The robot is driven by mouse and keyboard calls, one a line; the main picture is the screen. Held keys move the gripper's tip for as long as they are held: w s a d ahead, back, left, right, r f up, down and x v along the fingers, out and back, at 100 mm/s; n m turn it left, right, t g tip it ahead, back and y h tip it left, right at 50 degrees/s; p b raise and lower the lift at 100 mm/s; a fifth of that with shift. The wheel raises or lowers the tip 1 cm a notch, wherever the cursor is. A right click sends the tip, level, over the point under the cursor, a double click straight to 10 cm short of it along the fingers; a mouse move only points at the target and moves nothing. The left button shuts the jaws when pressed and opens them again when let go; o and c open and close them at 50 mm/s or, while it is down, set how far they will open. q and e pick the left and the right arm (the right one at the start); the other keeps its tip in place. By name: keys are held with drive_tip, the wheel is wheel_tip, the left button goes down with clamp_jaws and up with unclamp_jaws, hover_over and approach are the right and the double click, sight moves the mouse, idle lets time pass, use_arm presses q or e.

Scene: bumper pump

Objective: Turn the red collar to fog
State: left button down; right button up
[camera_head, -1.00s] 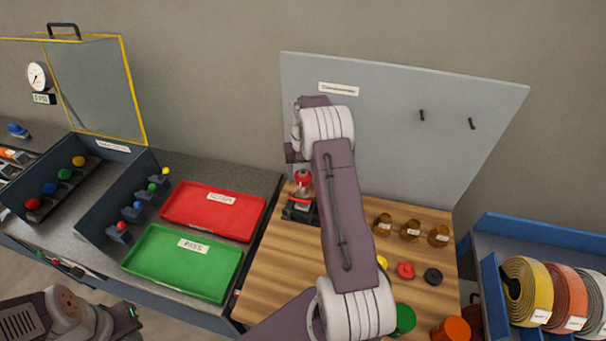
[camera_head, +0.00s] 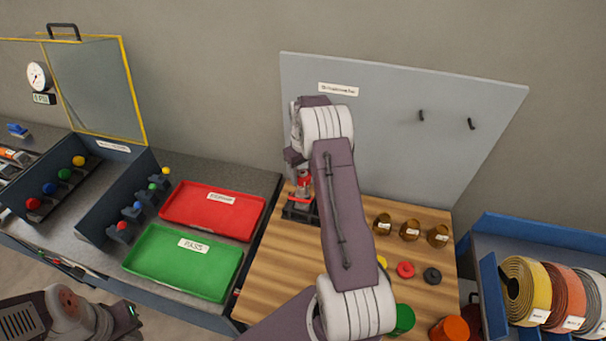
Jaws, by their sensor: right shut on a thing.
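The red collar (camera_head: 303,180) shows as a small red patch above a dark stand (camera_head: 297,211) at the back left of the wooden board. My right gripper (camera_head: 299,172) reaches down over it from the arm's end and is shut on it. The wrist and forearm hide most of the gripper and part of the stand. The collar's setting marks are too small to read. My left gripper is outside the view; only part of my left arm shows at the lower left.
A red tray (camera_head: 183,217) and a green tray (camera_head: 157,265) lie left of the wooden board (camera_head: 268,270). Amber jars (camera_head: 409,230) stand at its right, with coloured discs (camera_head: 405,269) in front. A grey panel (camera_head: 390,140) rises behind. A blue bin with tape rolls (camera_head: 525,280) is at far right.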

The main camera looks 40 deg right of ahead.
drive_tip(key=n, duration=1.2)
drive_tip(key=shift+n, duration=0.4)
idle(0.3)
drive_tip(key=o, duration=1.4)
drive_tip(key=shift+c, duration=0.2)
